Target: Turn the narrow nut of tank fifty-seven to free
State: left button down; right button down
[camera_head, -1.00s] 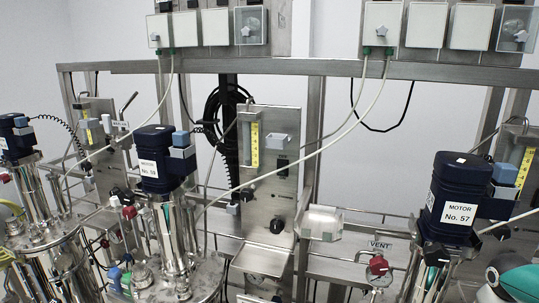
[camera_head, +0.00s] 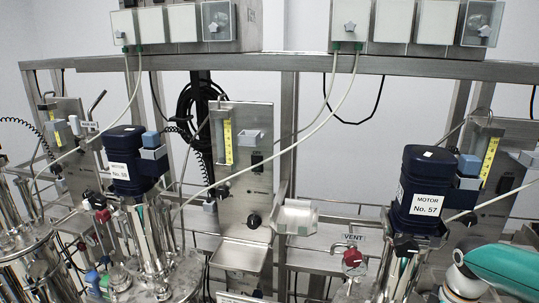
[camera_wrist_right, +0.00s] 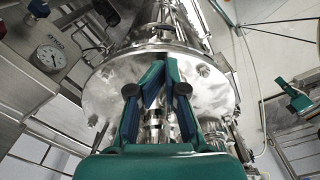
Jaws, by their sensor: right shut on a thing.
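The dark blue motor labelled No. 57 (camera_head: 420,190) stands upright on its tank at the right of the head view. The tank's lower part is cut off below. In the right wrist view a round steel tank lid (camera_wrist_right: 105,95) carries several bolts. My right gripper (camera_wrist_right: 157,78) is over this lid, its teal fingers closed together at the tips. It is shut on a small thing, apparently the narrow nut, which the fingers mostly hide. A teal part like my left gripper (camera_wrist_right: 296,98) shows at the right edge, too small to tell its jaws.
A red valve knob (camera_head: 352,257) under a VENT sign stands left of motor 57. Another motor (camera_head: 130,160) stands on a tank at the left. A pressure gauge (camera_wrist_right: 50,57) is at the left of the wrist view. A pale hose hangs across the frame.

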jog(key=shift+w+d+r, duration=0.1)
jog(key=shift+d+r, duration=0.1)
dwell(0.4)
jog(key=shift+r, duration=0.15)
notch_tip(320, 180, up, 6)
jog(key=p, duration=0.5)
jog(key=shift+f, duration=0.2)
